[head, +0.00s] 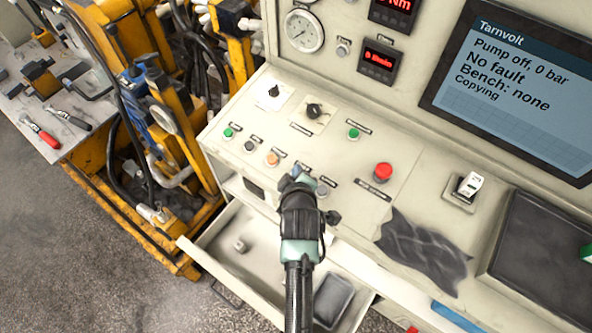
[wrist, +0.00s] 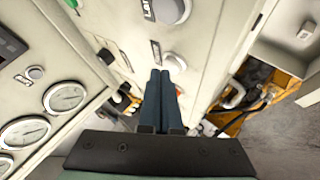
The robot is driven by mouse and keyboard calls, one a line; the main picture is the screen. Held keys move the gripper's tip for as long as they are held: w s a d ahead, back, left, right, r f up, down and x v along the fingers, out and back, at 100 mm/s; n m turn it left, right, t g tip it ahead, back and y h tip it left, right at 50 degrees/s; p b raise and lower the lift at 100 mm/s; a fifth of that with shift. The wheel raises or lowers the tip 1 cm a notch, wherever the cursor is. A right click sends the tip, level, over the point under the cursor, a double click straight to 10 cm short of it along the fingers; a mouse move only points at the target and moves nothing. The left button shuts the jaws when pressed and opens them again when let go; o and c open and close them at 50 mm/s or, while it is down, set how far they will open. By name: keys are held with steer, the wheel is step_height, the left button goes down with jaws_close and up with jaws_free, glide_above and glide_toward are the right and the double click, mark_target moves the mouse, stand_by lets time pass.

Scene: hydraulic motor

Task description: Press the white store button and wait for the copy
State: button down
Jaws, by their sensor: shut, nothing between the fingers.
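My gripper (head: 296,178) is shut and empty, with its tips low over the front row of buttons on the sloping cream panel (head: 335,160). In the wrist view the closed fingers (wrist: 160,80) end beside a pale round button (wrist: 175,62), likely the white store button; I cannot tell whether they touch it. In the head view my gripper hides that spot. The screen (head: 520,95) reads "Tarnvolt", "Pump off, 0 bar", "No fault", "Bench: none" and "Copying".
A red button (head: 383,170), a green button (head: 353,133) and an orange button (head: 272,159) are nearby. A dark cloth (head: 425,248) lies right of my gripper. An open drawer (head: 215,240) juts out below. Yellow machinery (head: 165,120) stands at left.

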steer(key=shift+r, duration=0.5)
steer(key=shift+p, duration=0.3)
steer(key=r+p, duration=0.4)
steer(key=r, duration=0.1)
steer(key=shift+s+a, duration=0.3)
steer(key=shift+s, duration=0.05)
stand_by(0.3)
